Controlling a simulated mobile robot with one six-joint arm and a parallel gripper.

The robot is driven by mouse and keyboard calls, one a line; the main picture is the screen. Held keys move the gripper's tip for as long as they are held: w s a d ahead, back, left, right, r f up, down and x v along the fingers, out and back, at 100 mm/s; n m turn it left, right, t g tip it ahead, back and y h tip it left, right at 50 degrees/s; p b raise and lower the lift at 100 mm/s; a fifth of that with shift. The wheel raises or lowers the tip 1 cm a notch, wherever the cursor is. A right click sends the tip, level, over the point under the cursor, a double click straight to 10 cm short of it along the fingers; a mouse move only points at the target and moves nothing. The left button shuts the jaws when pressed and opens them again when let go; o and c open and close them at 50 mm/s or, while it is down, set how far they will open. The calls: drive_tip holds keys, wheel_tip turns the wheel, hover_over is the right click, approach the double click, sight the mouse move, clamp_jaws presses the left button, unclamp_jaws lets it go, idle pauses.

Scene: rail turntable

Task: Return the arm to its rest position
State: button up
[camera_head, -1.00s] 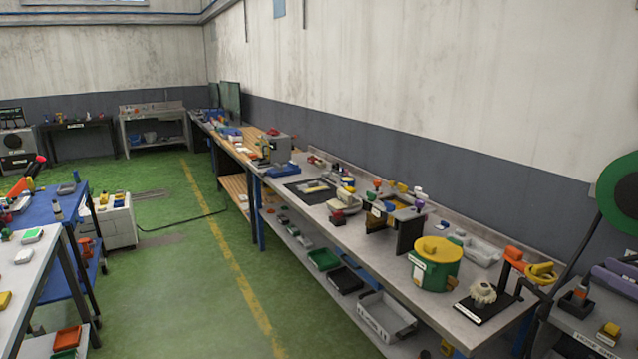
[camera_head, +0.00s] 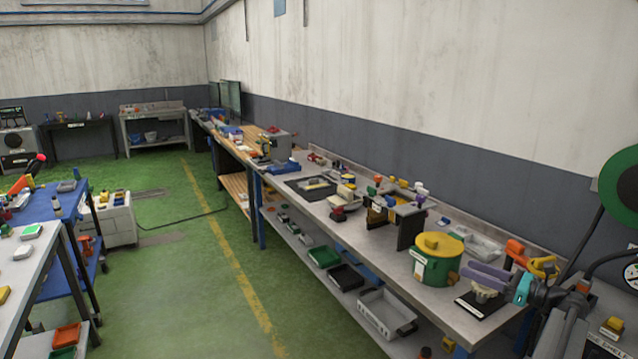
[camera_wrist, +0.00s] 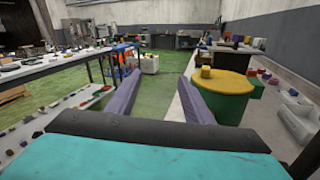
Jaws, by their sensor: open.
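My gripper (camera_head: 468,274) is at the lower right in the head view, over the near end of the long bench (camera_head: 352,237). Its two purple fingers are apart, with a teal body behind them. They partly hide a pale gear-like part on a black base (camera_head: 472,306). In the wrist view my gripper (camera_wrist: 161,78) is open, with nothing between its fingers. It points along the green floor aisle. Any contact with the gear-like part cannot be told.
A green drum with a yellow lid (camera_head: 437,262) stands on the bench to the left of my gripper; it also shows in the wrist view (camera_wrist: 215,105). An orange clamp-like part (camera_head: 518,252) is close behind the gripper.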

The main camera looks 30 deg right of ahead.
drive_tip(key=w+a+f+n+g+y+b, duration=0.1)
drive_tip(key=w+a+f+g+y, duration=0.1)
drive_tip(key=w+a+f, duration=0.55)
drive_tip(key=w+a+f+n+g+y, duration=0.1)
drive_tip(key=w+a+f+g, duration=0.3)
drive_tip(key=a, duration=0.6)
drive_tip(key=w+a+f+n+t+y+b, duration=0.15)
drive_tip(key=w+a+f, duration=0.25)
drive_tip(key=a+f, duration=0.4)
drive_tip(key=s+a+f+n+g+y+b, duration=0.15)
drive_tip(key=a+f+g, duration=0.25)
drive_tip(key=a+f, duration=0.7)
drive_tip(key=a+f+n+g, duration=0.35)
drive_tip(key=a+f, duration=0.25)
drive_tip(key=a, duration=0.8)
drive_tip(key=s+a+f+n+g+h+b, duration=0.3)
drive_tip(key=s+a+f+n+g, duration=0.5)
drive_tip(key=s+a+f, duration=1.05)
drive_tip(key=s+d+f+n+g+h, duration=0.1)
drive_tip(key=s+f+n+g+h, duration=0.35)
drive_tip(key=s, duration=0.85)
drive_tip(key=s+d+f+n+t+h, duration=0.1)
drive_tip(key=d+f+n+t+h, duration=0.1)
drive_tip(key=d+n+h, duration=0.3)
drive_tip(key=shift+s+d+f+n, duration=0.15)
drive_tip(key=shift+s+d+n, duration=0.25)
drive_tip(key=shift+d+n, duration=2.55)
drive_tip(key=shift+a+n, duration=0.95)
drive_tip(key=shift+a, duration=0.1)
